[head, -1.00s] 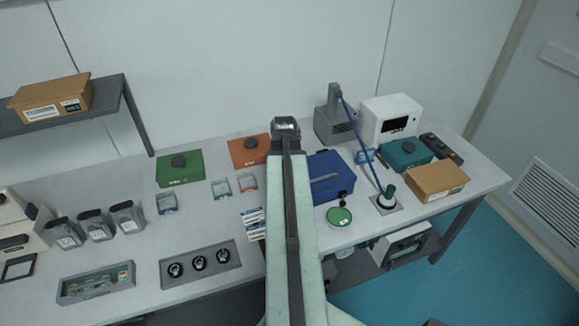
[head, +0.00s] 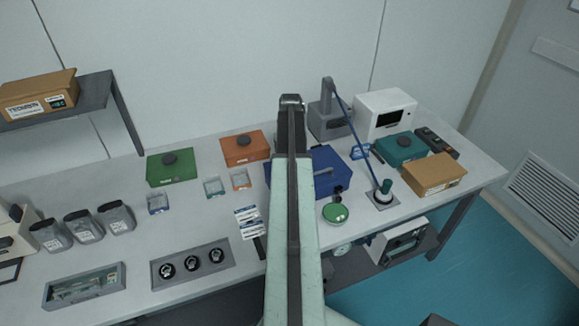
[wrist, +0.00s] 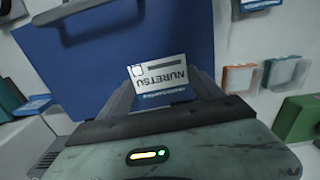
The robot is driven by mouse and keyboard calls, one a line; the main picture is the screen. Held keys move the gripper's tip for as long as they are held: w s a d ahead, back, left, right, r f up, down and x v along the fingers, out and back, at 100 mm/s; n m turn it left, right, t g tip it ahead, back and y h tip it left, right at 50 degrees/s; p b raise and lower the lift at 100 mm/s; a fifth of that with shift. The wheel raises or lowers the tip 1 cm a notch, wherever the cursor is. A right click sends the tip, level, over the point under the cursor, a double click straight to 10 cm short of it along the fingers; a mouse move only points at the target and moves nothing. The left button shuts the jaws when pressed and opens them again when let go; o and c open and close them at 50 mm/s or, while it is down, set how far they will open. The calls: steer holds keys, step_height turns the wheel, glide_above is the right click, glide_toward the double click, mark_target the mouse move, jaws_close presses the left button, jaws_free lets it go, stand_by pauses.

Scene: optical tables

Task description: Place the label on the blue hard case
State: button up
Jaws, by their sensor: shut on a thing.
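The blue hard case (head: 327,184) lies on the bench, partly hidden behind my arm in the head view. In the wrist view its blue lid (wrist: 190,35) fills the upper middle, with the handle at upper left. My gripper (wrist: 162,82) is shut on a white label (wrist: 160,74) printed "NURETSU", held between the fingertips. The label shows against the case's blue surface; I cannot tell whether it touches the case. In the head view my arm hides the gripper's fingers and the held label.
More white labels (head: 249,222) lie left of my arm. A green box (head: 172,170) and an orange box (head: 244,149) stand behind small clear containers.

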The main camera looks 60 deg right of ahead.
steer(key=shift+a+f, duration=0.1)
steer(key=shift+f, duration=0.7)
steer(key=shift+s+r, duration=0.1)
steer(key=shift+r, duration=0.15)
steer(key=shift+a+f, duration=0.1)
steer(key=shift+f, duration=0.1)
steer(key=shift+s+a+f+b, duration=0.25)
steer(key=shift+s+a+b, duration=0.1)
steer(key=shift+b, duration=0.35)
steer(key=o, duration=1.4)
steer(key=shift+o, duration=0.2)
steer(key=shift+w+d+r+p, duration=0.1)
steer(key=shift+r+p, duration=0.25)
steer(key=shift+p, duration=0.15)
step_height(320, 180, up, 12)
steer(key=p, duration=1.2)
steer(key=shift+w+d+p, duration=0.35)
steer(key=shift+w+d, duration=0.05)
